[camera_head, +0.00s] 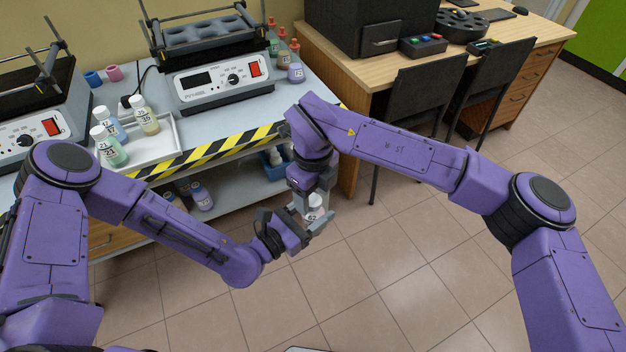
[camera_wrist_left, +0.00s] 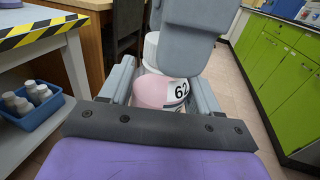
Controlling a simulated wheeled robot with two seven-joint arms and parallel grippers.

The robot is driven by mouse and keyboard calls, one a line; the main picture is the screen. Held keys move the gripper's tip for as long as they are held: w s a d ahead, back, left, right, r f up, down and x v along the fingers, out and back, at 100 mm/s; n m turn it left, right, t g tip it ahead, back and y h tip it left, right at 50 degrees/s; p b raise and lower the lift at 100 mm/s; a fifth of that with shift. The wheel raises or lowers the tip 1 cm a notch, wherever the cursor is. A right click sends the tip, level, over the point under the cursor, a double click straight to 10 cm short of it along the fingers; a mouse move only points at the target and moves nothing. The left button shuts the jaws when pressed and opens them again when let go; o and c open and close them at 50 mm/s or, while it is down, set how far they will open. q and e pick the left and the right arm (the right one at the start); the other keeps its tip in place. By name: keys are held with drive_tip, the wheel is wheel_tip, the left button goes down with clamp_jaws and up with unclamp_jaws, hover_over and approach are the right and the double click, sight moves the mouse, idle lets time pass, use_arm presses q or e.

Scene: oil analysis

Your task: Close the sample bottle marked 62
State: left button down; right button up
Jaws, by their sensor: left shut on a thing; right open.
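The sample bottle marked 62 (camera_head: 313,214) is small, with pink contents and a white upper part. My left gripper (camera_head: 317,228) is shut on its body and holds it in the air over the floor, in front of the bench. In the left wrist view the bottle (camera_wrist_left: 165,92) sits between the grey fingers, its 62 label facing the camera. My right gripper (camera_head: 314,196) is open just above the bottle, at its top. A grey finger of it (camera_wrist_left: 188,35) covers much of the bottle's top in the left wrist view. I cannot tell whether the white part (camera_wrist_left: 151,48) is a seated cap.
A white tray (camera_head: 172,163) with several bottles stands on the bench behind a yellow-black striped edge (camera_head: 215,150). A hotplate device (camera_head: 220,80) is beyond it. A blue bin (camera_wrist_left: 38,118) of bottles sits on the lower shelf. A desk and chairs stand right; the floor below is clear.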

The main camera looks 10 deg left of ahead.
drive_tip(key=shift+f, duration=0.3)
drive_tip(key=c, duration=1.1)
drive_tip(key=shift+o, duration=0.2)
drive_tip(key=o, duration=1.2)
drive_tip(key=shift+o, duration=0.2)
drive_tip(key=shift+r, duration=0.1)
wheel_tip(320, 180, up, 12)
